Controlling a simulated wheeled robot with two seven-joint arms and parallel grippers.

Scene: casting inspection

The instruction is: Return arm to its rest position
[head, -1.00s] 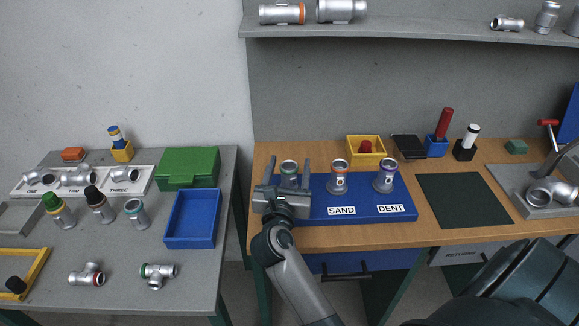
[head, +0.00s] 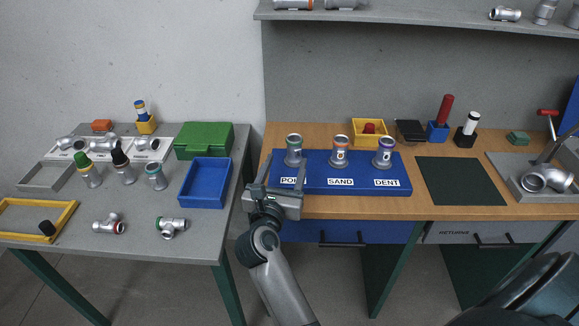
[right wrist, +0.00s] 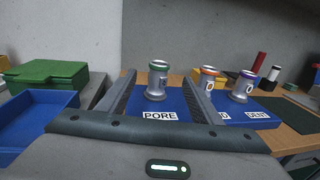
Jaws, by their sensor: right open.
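My right gripper (head: 277,182) is open and empty at the front left edge of the blue labelled board (head: 353,184). A grey metal fitting with a green ring (head: 294,151) stands upright at the PORE label, apart from the fingers. In the right wrist view the same fitting (right wrist: 157,82) shows between the open fingers, farther off. A fitting with an orange ring (head: 341,155) stands at SAND, and one with a purple ring (head: 385,153) at DENT. My left gripper is not in view.
On the left grey table are a blue tray (head: 205,183), a green box (head: 205,138), several loose pipe fittings and a yellow-framed tray (head: 68,214). A dark mat (head: 460,181) and a metal sink-like tray (head: 510,184) lie to the right. A shelf (head: 420,22) runs above.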

